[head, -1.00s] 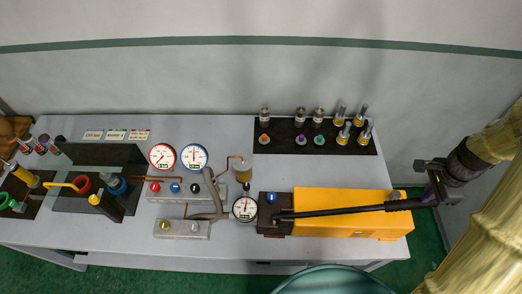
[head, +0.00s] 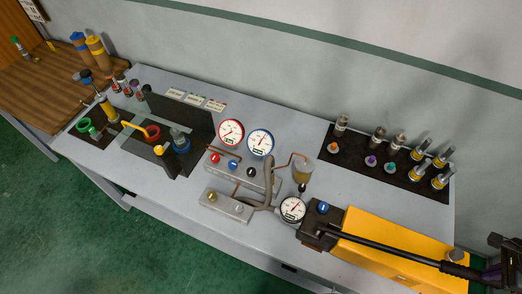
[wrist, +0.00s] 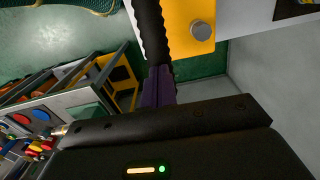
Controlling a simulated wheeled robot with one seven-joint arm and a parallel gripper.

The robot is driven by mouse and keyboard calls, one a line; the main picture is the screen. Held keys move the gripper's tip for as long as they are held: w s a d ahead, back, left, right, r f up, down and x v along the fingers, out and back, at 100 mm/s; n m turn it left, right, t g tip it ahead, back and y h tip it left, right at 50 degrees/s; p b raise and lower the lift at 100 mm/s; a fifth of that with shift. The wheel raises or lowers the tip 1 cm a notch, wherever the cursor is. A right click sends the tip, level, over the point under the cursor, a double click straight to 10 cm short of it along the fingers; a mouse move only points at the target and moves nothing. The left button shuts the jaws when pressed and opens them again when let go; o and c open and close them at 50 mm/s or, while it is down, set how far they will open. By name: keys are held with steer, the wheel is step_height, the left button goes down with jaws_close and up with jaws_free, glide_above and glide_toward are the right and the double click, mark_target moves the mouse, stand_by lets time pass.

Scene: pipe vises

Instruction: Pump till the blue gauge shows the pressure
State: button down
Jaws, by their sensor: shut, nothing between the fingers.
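The blue-rimmed gauge (head: 260,143) stands on the bench beside a red-rimmed gauge (head: 230,133); both have white dials with red needles, and their readings are too small to tell. My gripper is partly cut off at the right edge of the head view. In the wrist view my gripper's purple fingers (wrist: 160,86) are shut at the end of the black ribbed grip (wrist: 150,28); contact is unclear.
Vises and coloured rings are at the left. Green floor is open in front.

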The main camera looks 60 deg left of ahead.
steer(key=shift+w+d+f+b, duration=0.15)
steer(key=shift+f+b, duration=0.2)
steer(key=shift+f, duration=0.6)
steer(key=shift+d+f+b, duration=0.1)
steer(key=shift+f+b, duration=0.2)
steer(key=shift+f, duration=0.2)
steer(key=r+p, duration=0.1)
steer(key=r, duration=0.1)
steer(key=a+r+p, duration=0.1)
steer(key=r+p, duration=0.1)
steer(key=s+r+p, duration=0.1)
steer(key=r+p, duration=0.1)
steer(key=shift+a+r, duration=0.2)
steer(key=shift+r, duration=0.05)
steer(key=shift+w, duration=0.1)
steer(key=shift+r, duration=0.2)
